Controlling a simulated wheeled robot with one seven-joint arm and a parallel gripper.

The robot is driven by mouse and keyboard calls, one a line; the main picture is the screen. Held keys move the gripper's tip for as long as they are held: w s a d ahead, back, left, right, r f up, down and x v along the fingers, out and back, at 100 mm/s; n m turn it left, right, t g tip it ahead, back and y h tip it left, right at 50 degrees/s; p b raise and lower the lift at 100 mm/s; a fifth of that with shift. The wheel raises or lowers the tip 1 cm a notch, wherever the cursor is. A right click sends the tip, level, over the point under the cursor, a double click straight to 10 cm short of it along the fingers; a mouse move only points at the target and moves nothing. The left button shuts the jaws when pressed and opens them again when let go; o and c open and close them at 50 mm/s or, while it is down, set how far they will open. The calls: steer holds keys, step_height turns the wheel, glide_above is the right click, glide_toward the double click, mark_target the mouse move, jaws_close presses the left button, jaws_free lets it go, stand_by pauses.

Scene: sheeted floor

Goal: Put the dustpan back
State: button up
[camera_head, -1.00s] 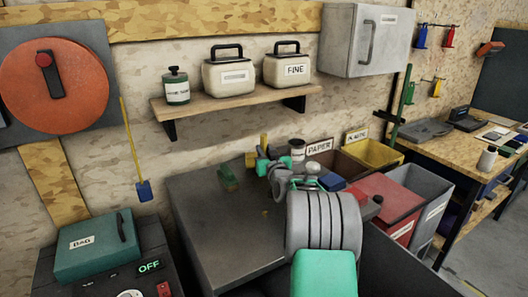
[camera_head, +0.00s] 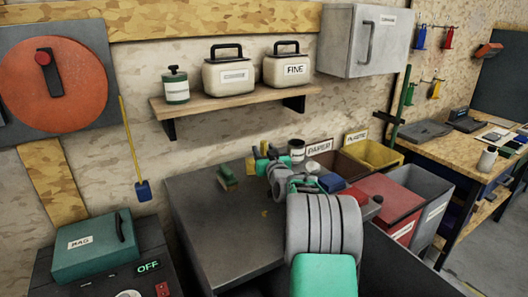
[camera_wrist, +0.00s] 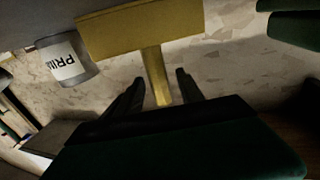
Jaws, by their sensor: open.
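A yellow flat-bladed thing with a short handle, which looks like the dustpan (camera_wrist: 140,30), is in the wrist view. Its handle (camera_wrist: 156,75) lies between the two dark fingers of my gripper (camera_wrist: 160,78), which are apart with gaps beside it. In the head view my gripper (camera_head: 268,160) is over the back of the grey bench, and only a bit of yellow shows by it. My wrist and arm hide most of that spot. A small green brush-like thing (camera_head: 228,178) lies on the bench to the left.
Bins, including a yellow one (camera_head: 376,155) and a red one (camera_head: 390,200), stand to the right. A shelf (camera_head: 235,98) with containers hangs above. The bench front (camera_head: 225,230) is clear.

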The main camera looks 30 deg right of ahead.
steer(key=shift+f+p, duration=0.3)
steer(key=shift+f, duration=0.5)
steer(key=v, duration=0.4)
steer(key=r+v, duration=0.1)
steer(key=v, duration=0.6)
steer(key=shift+s+r, duration=0.4)
steer(key=shift+a, duration=0.1)
steer(key=shift+r, duration=0.15)
